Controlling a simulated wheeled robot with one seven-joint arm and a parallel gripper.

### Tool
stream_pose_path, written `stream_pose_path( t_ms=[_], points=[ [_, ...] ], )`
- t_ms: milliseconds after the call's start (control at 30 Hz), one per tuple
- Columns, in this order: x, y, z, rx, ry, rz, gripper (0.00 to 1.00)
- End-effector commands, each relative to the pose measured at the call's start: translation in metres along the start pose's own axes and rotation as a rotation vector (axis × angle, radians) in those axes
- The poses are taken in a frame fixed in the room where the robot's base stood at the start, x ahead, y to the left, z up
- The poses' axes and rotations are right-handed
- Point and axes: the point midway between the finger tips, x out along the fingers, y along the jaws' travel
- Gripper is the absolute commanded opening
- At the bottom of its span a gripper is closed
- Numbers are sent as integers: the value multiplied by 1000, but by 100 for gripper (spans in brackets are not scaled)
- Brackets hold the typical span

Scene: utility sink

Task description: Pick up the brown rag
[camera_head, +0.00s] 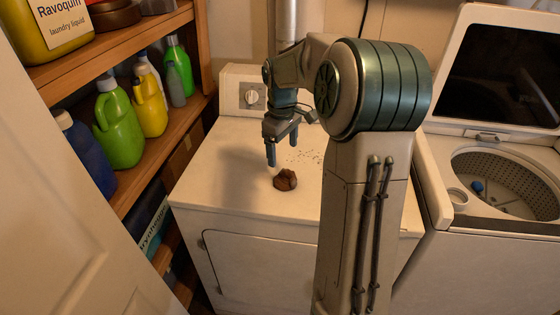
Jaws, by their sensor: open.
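The brown rag (285,180) lies crumpled in a small heap on the white top of the dryer (225,165), near its front edge. My gripper (281,152) points down above the dryer top, just behind and slightly left of the rag in the picture. Its jaws are open and hold nothing. The fingertips look apart from the rag, but their exact height above the surface is hard to tell. My arm hides part of the dryer's right side.
Small dark specks (309,156) lie on the dryer top behind the rag. A wooden shelf (170,125) with several bottles, one a green jug (118,128), stands at left. An open washer (500,240) with its lid raised stands at right. A pale door (70,200) fills the lower left.

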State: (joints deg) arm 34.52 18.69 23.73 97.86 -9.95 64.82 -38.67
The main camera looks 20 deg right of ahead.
Motion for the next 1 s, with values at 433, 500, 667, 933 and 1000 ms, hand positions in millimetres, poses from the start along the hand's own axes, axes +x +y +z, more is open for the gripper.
stream_pose_path(
  t_ms=[433,500,667,933,1000],
  points=[
    [33,28,-4,-48,11,-30,82],
    [47,28,-4,-49,11,-30,82],
    [71,27,-4,-47,12,-28,82],
    [92,23,-5,-47,12,-29,82],
    [103,21,-5,-48,11,-30,82]
  ],
)
